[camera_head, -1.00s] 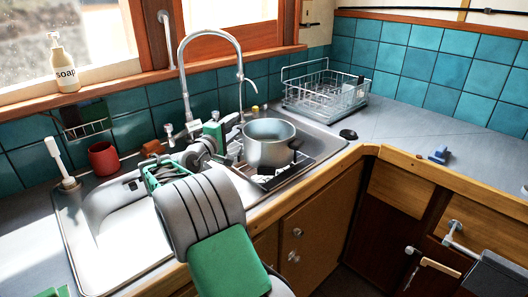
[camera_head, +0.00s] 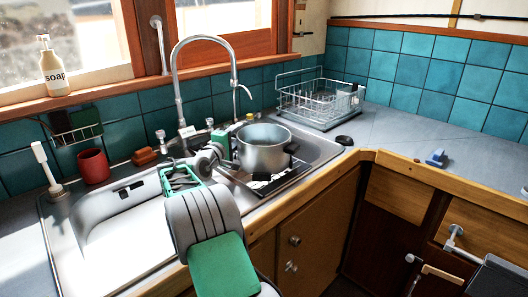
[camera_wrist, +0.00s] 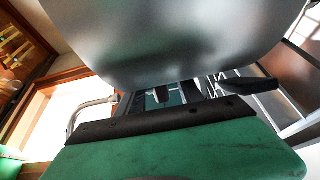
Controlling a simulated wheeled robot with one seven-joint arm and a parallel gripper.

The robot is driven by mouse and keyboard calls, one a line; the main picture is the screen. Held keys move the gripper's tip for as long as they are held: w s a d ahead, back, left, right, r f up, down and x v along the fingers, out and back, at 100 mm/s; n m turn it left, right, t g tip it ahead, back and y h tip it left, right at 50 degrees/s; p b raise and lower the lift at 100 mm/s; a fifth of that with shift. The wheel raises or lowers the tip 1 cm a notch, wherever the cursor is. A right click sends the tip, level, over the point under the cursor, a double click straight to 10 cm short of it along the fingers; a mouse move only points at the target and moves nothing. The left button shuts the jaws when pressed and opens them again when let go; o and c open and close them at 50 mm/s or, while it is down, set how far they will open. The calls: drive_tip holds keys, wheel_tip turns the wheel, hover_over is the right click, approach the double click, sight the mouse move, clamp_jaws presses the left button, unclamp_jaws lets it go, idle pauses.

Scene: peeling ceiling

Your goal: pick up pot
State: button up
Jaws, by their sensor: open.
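A grey metal pot (camera_head: 262,157) stands upright over the right-hand basin of the sink, with a dark handle on its right side. My gripper (camera_head: 226,145) is open at the pot's left side, close to its wall; part of it is hidden behind my own arm. In the wrist view the pot (camera_wrist: 170,40) fills the upper part of the picture. A dark handle shows there at the right. My gripper's dark fingers (camera_wrist: 166,97) are apart below the pot's wall. I cannot tell whether they touch it.
The curved faucet (camera_head: 176,80) rises behind the sink. A wire dish rack (camera_head: 318,98) stands behind and right of the pot. A red cup (camera_head: 93,166) and a soap bottle (camera_head: 54,68) are at the left. The right counter (camera_head: 430,135) is mostly clear.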

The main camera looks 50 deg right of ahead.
drive_tip(key=shift+a, duration=0.1)
drive_tip(key=shift+c, duration=0.4)
clamp_jaws()
idle(0.8)
drive_tip(key=shift+r, duration=0.1)
